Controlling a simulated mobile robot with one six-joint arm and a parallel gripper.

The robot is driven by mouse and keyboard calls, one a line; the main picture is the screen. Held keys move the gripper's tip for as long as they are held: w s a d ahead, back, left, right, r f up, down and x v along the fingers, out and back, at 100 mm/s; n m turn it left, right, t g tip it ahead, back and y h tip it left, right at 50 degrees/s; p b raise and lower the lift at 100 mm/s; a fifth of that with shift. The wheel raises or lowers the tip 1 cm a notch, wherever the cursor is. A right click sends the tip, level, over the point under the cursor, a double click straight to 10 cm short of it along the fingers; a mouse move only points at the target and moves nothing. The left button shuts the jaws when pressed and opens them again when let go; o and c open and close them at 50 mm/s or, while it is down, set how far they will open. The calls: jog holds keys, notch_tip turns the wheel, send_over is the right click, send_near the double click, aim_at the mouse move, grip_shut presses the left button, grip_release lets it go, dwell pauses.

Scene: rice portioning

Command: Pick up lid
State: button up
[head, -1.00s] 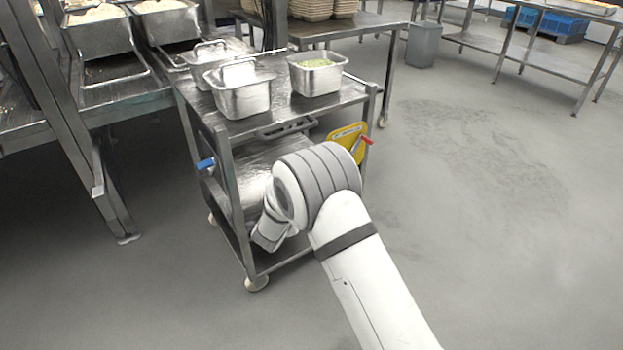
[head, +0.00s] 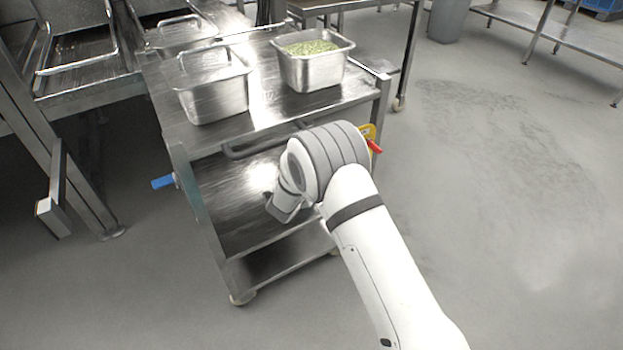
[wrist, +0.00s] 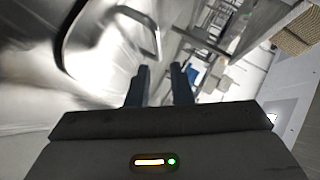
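The steel cart (head: 262,118) has a front bar handle (head: 265,142) and a lower shelf. A blue handle (head: 163,182) sticks out at its left, a red one (head: 374,147) at its right. Steel racks stand at the left. The floor (head: 490,200) at the right is clear.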

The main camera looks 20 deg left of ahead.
jog(key=x, duration=0.1)
jog(key=b+x, duration=0.1)
jog(key=x, duration=0.1)
jog(key=b+x, duration=0.1)
jog(key=x, duration=0.1)
jog(key=shift+s+a+f, duration=0.15)
jog(key=shift+a+f, duration=0.15)
jog(key=shift+w, duration=0.3)
grip_shut()
